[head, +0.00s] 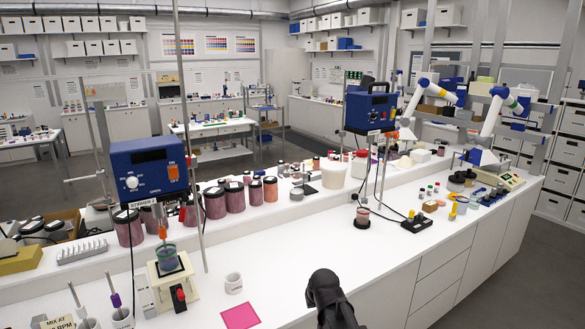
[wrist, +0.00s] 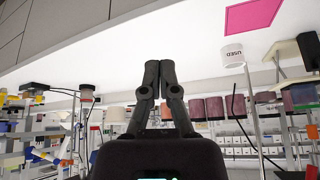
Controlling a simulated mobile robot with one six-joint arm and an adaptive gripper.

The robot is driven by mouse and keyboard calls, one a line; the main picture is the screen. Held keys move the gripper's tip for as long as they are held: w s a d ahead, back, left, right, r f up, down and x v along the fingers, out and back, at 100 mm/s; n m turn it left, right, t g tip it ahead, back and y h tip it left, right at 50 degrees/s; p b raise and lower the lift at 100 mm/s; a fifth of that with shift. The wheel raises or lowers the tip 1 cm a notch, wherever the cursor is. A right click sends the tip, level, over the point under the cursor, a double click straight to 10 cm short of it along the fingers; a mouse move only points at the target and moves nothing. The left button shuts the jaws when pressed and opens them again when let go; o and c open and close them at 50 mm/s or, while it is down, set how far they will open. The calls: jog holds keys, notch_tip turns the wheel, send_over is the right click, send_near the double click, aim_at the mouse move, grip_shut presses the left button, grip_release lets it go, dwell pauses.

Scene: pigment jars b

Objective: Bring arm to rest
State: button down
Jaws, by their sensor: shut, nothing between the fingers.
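My gripper (wrist: 160,68) is shut and empty, its two black fingers meeting at the tips in the wrist view. In the head view my gripper (head: 325,285) shows as a dark shape at the lower middle, in front of the white bench (head: 300,238). The fingertips look clear of everything on the bench. The wrist view is upside down, with the bench top at its upper edge.
A pink square (head: 240,315) and a white cup (head: 233,283) lie left of my gripper. A blue stirrer (head: 150,168) stands at left, another (head: 370,108) at the back. Several pigment jars (head: 235,197) line the bench behind. The bench just around my gripper is bare.

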jog(key=s+d+f+m+g+b, duration=0.1)
jog(key=s+d+f+g, duration=0.1)
jog(key=s+d, duration=0.3)
jog(key=s+d+f+m+g+h+b, duration=0.1)
jog(key=s+d+f+g+b, duration=0.1)
jog(key=s+d, duration=0.4)
jog(key=s+f+g, duration=0.1)
jog(key=s+f, duration=0.1)
jog(key=s, duration=0.3)
jog(key=shift+d+f+g, duration=0.15)
jog(key=shift+f+g, duration=0.05)
jog(key=shift+g, duration=0.1)
